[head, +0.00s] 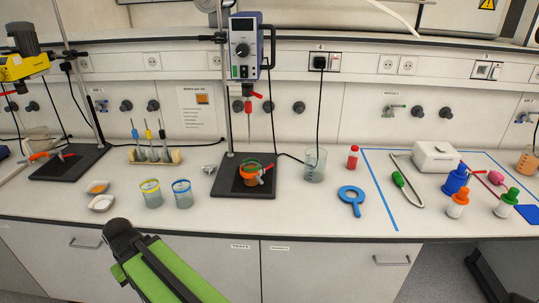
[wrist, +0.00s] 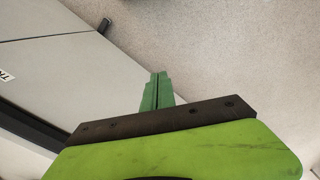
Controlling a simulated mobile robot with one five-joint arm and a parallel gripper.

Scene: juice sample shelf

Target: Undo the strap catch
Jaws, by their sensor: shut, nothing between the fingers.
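My gripper (wrist: 158,78) shows in the wrist view with its green fingers together and nothing between them. It is over the pale floor, beside a grey cabinet front, away from the bench objects. In the head view my green arm is low in front of the bench, and the fingertips cannot be made out. An orange vessel (head: 250,179) with a green rim stands on the black base of the middle stirrer stand. A red-handled fitting (head: 265,171) is at its right side. It may be the strap catch, but it is too small to tell whether it is fastened.
Two glass beakers (head: 151,194) stand left of the stirrer stand (head: 235,207). Bottles and a white box (head: 436,157) stand inside blue tape. The bench's front strip is mostly clear.

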